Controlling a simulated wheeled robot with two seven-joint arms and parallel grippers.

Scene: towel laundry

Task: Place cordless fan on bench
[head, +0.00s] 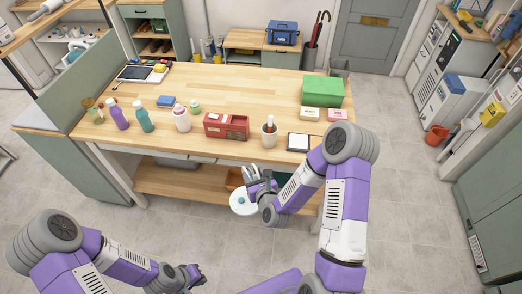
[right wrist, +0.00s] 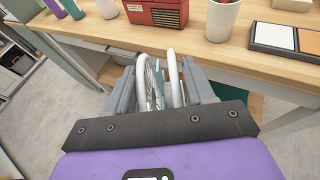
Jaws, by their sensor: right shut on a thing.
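The cordless fan (head: 243,203) is white, with a round part at the bottom. It is in front of the bench's near edge, apart from the bench top. My right gripper (head: 262,187) is shut on the fan. In the right wrist view, the fan's white ring (right wrist: 172,75) shows between the fingers of my right gripper (right wrist: 160,92). The wooden bench (head: 240,92) spans the middle of the head view. My left gripper (head: 197,275) is low in front of the bench, away from everything; its jaw opening is too small to judge.
On the bench stand bottles (head: 118,115), a red toolbox-like case (head: 226,126), a white cup (head: 269,132), a framed tray (head: 303,141) and a green box (head: 322,91). The bench's middle and back are clear. A lower shelf (head: 180,181) lies under the bench.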

